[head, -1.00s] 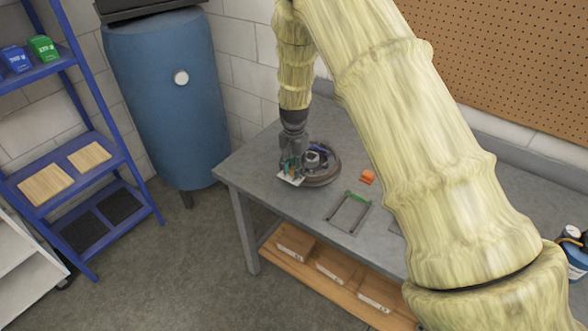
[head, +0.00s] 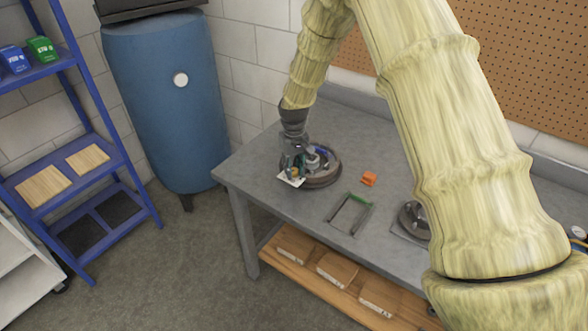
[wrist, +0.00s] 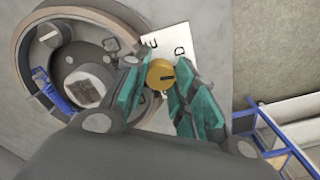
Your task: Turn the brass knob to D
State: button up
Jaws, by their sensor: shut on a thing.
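The brass knob (wrist: 160,74) is round, with a short dark line on its face pointing right in the wrist view. It sits on a white card (wrist: 174,37) with dark letters; one at its upper right looks like a D, partly blurred. The card also shows in the head view (head: 289,181), at the near side of a round brown-rimmed unit (wrist: 25,48). My gripper (wrist: 162,84) has its teal-padded fingers on either side of the knob and is shut on it. The right finger hides part of the card.
On the grey table (head: 255,160) are an orange block (head: 369,178), a green-and-grey frame (head: 349,213) and a round metal part (head: 414,218). A blue tank (head: 165,100) stands behind left. A blue shelf (head: 75,175) is at far left.

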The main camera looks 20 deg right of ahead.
aim_at(294, 170)
jog(key=n, duration=0.3)
jog(key=shift+w+n, duration=0.1)
jog(key=shift+n, duration=0.2)
jog(key=shift+r+n, duration=0.1)
jog(key=shift+n, duration=1.7)
jog(key=o, duration=1.1)
jog(key=shift+c, duration=0.2)
notch_tip(294, 170, up, 12)
